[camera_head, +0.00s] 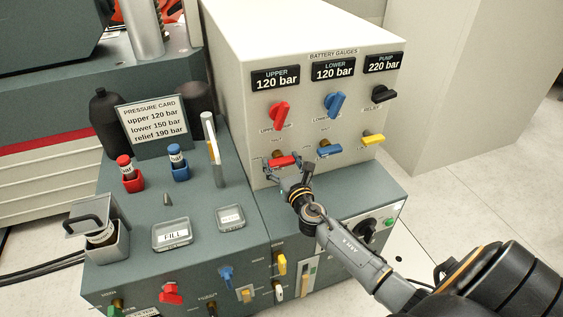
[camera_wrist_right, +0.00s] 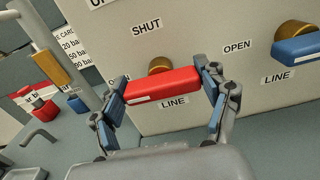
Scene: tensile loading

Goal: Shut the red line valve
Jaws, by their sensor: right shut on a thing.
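The red line valve (camera_head: 283,161) is on the cream gauge panel, below the red upper knob (camera_head: 279,114). Its red bar handle (camera_wrist_right: 160,84) lies nearly level in the right wrist view, in front of a brass stem. A SHUT label (camera_wrist_right: 146,26) is above it and a LINE label (camera_wrist_right: 173,102) below. An OPEN label to its left is partly hidden. My right gripper (camera_head: 287,173) has its fingers at the two ends of the handle and is shut on it. My left gripper is not in view.
The blue line valve (camera_head: 328,149) sits close to the right of the gripped handle, with the yellow valve (camera_head: 372,139) beyond it. Below the panel is the grey-green bench (camera_head: 210,190), with a FILL tray (camera_head: 172,234) and a pressure card (camera_head: 152,119).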

